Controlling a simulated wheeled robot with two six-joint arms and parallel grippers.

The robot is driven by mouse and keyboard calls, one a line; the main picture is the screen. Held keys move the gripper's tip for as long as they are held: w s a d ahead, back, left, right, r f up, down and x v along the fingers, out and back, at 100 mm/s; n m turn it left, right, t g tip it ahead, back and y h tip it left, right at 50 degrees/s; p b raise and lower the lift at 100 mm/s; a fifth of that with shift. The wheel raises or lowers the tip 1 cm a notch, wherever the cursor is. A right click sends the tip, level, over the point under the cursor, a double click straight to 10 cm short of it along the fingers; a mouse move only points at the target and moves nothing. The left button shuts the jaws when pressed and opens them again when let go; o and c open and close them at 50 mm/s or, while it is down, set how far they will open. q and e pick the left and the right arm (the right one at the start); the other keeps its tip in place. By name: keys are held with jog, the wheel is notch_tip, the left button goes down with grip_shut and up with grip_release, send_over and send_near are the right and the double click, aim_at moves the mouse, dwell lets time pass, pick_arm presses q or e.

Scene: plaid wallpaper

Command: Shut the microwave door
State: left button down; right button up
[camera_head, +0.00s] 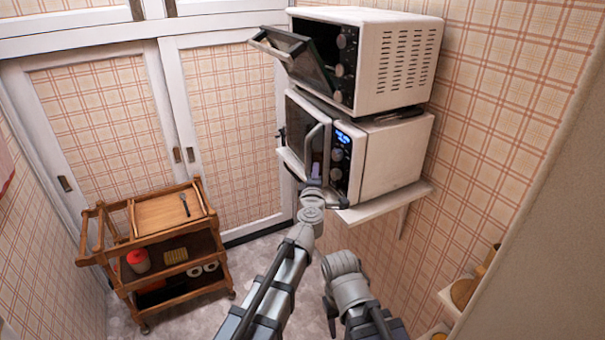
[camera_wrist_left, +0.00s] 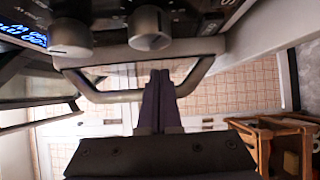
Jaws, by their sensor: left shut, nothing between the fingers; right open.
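The white microwave (camera_head: 385,158) stands on a wall shelf, with a blue display and knobs at the right of its front. Its dark-windowed door (camera_head: 299,117) is at the left of the front, with a curved grey handle (camera_head: 327,140). I cannot tell how far the door is ajar. My left gripper (camera_head: 316,176) is shut and empty at the handle's lower end. In the left wrist view its fingertips (camera_wrist_left: 160,78) overlap the handle bar (camera_wrist_left: 110,97), below two knobs; I cannot tell if they touch. My right gripper (camera_head: 331,308) is low, open and partly hidden by my arm.
A white oven (camera_head: 398,62) sits on top of the microwave, its flap door (camera_head: 292,47) hanging open above my left gripper. The shelf (camera_head: 385,206) juts from the right wall. A wooden trolley (camera_head: 140,222) stands at lower left, before the sliding closet doors. Floor between is clear.

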pick_arm(q)
jog(key=shift+w+d, duration=0.3)
jog(key=shift+d, duration=0.25)
jog(key=shift+s, duration=0.1)
